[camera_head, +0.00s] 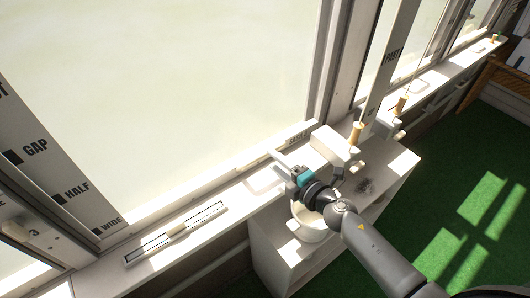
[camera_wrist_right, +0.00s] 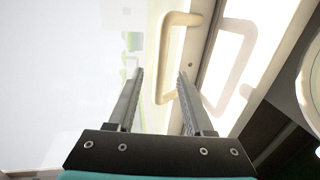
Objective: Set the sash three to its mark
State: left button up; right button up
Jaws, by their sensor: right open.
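A large window sash (camera_head: 170,90) fills the upper left of the head view; its bottom rail carries a small label (camera_head: 297,140) too small to read surely. My right gripper (camera_head: 281,160) is by the bottom rail. In the right wrist view, a cream D-shaped handle (camera_wrist_right: 168,55) stands ahead of the open right gripper (camera_wrist_right: 160,72), its lower end appearing between the fingers; contact cannot be told. My left gripper is not in view.
A white cabinet (camera_head: 280,262) stands under the sill, with a white pot (camera_head: 312,232) beneath my right wrist. A slotted strip (camera_head: 176,234) lies on the sill. Wooden-topped pieces (camera_head: 356,132) stand to the right. Green floor (camera_head: 440,215) is clear at right.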

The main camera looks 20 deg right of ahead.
aim_at(267, 155)
jog(key=shift+b+x, duration=0.4)
jog(key=shift+x, duration=2.15)
grip_shut()
